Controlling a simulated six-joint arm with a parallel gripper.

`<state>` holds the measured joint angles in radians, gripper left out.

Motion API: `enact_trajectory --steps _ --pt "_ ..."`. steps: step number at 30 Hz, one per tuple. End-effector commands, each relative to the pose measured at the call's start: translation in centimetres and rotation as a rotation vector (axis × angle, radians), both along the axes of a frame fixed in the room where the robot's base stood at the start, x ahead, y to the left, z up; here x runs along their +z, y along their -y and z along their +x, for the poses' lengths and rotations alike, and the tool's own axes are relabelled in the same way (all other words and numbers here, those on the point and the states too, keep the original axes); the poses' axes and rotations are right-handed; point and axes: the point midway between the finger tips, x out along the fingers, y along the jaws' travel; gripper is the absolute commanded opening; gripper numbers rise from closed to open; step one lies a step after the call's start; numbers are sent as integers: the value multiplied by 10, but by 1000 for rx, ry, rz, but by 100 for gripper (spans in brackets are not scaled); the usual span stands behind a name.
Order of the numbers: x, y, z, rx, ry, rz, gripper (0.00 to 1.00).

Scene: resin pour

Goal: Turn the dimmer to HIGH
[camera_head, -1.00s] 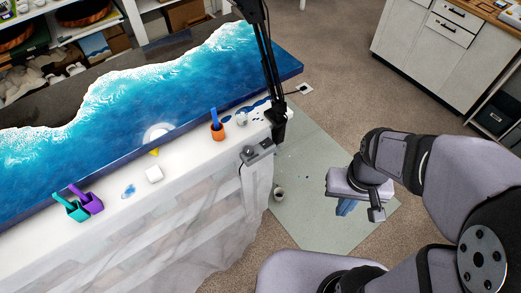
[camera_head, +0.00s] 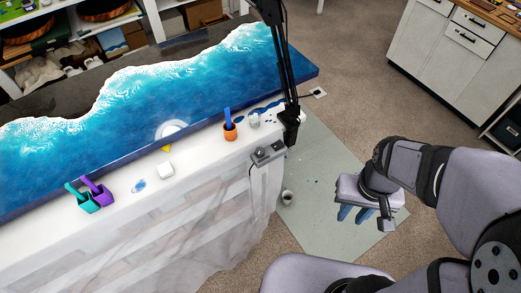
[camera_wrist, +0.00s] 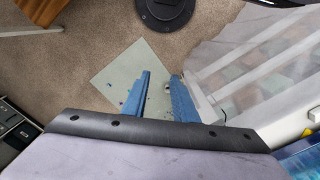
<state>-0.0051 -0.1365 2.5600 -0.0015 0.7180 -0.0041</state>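The dimmer (camera_head: 266,153) is a small grey box with a knob on top, at the front edge of the white-covered table, near the foot of the black lamp arm. A cord hangs from it. Its marks are too small to read. My gripper (camera_head: 352,215) is well to the right of the dimmer and lower, out over the floor, pointing down. In the wrist view its two blue fingers (camera_wrist: 159,98) stand apart with nothing between them. The dimmer cannot be made out in the wrist view.
The black lamp arm (camera_head: 283,65) rises behind the dimmer. A small cup (camera_head: 288,197) sits on the floor mat (camera_head: 318,180).

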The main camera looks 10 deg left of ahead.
Motion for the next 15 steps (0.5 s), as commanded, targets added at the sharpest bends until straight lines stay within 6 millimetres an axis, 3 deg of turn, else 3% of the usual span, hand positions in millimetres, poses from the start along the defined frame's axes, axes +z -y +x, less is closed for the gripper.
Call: enact_trajectory --steps 1,2,5,11,15 --pt "-4 -3 0 12 0 0 38" --pt "-6 -5 0 22 0 0 45" --pt "-22 -17 -4 77 -20 -1 45" --pt "-81 -54 -23 269 -131 -18 45" --pt "-121 -100 -1 447 -143 -40 45"
